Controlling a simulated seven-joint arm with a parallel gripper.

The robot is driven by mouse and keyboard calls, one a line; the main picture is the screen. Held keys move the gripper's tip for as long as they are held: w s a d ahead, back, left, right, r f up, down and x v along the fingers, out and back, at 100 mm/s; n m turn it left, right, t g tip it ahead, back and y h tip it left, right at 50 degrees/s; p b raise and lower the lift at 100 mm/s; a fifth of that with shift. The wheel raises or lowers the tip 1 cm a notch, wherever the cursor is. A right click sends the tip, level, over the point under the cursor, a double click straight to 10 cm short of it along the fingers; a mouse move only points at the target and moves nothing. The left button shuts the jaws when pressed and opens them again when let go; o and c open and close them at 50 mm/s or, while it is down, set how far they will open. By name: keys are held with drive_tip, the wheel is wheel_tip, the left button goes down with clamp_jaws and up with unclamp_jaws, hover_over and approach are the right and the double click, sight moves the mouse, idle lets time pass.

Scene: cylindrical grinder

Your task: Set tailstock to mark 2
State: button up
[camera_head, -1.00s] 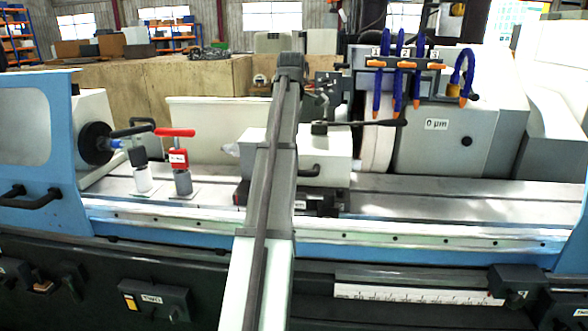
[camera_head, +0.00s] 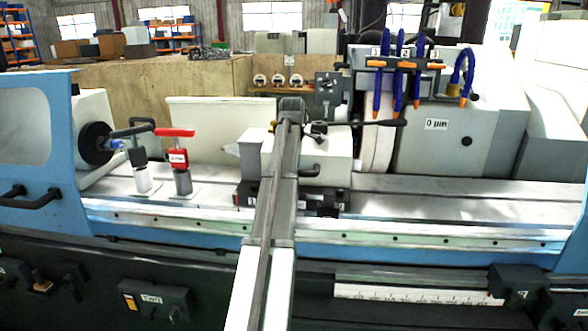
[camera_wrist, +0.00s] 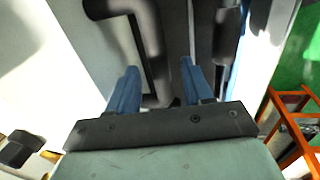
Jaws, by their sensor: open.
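The tailstock is a pale grey block (camera_head: 335,155) on the machine table, right of centre in the head view. It has a dark lever (camera_head: 378,123) on top and a dark handle (camera_head: 312,171) on its front. My arm crosses in front of the tailstock's left part, and my gripper's fingers are hidden there. In the wrist view my gripper (camera_wrist: 158,72) is open with two blue fingers. A dark bent bar (camera_wrist: 150,45) runs between the fingers without clear contact. Whether it is the tailstock's handle I cannot tell.
A red-handled clamp (camera_head: 181,160) and a grey-and-black one (camera_head: 141,170) stand on the table at left. Blue coolant hoses (camera_head: 398,75) and the grinding wheel (camera_head: 377,148) are right of the tailstock. A white scale (camera_head: 415,294) runs along the front. The table right of the wheel is clear.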

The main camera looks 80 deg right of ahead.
drive_tip(key=shift+d+f, duration=0.1)
drive_tip(key=shift+f, duration=0.35)
drive_tip(key=shift+c, duration=0.3)
clamp_jaws()
